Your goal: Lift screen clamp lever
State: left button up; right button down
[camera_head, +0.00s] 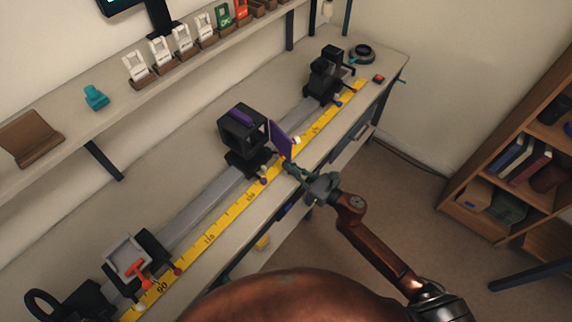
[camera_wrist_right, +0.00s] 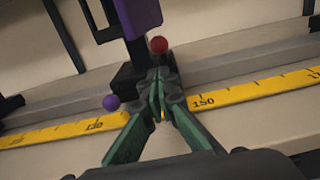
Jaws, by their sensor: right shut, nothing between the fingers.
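My right gripper (camera_head: 292,168) is shut and empty, with its tips over the near side of the rail, just below a purple panel (camera_head: 281,143). In the right wrist view the closed fingertips (camera_wrist_right: 159,84) are in front of a black carriage (camera_wrist_right: 127,84) on the rail. A lever knob, a red ball (camera_wrist_right: 158,45), shows just above the tips. A purple ball (camera_wrist_right: 111,102) shows left of them. Which of these is the screen clamp lever, and whether the fingers touch it, I cannot tell. My left gripper is not in view.
A grey rail (camera_head: 203,203) with a yellow scale (camera_head: 216,226) runs along the bench. A black box-shaped holder (camera_head: 241,132) stands beside the panel. More carriages stand at both rail ends, including an orange-red part (camera_head: 139,274). A shelf (camera_head: 73,135) runs behind.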

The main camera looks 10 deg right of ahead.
jog(key=v, duration=0.3)
jog(key=b+v, duration=0.1)
jog(key=v, duration=0.1)
jog(key=shift+f, duration=0.3)
jog(key=shift+d, duration=0.1)
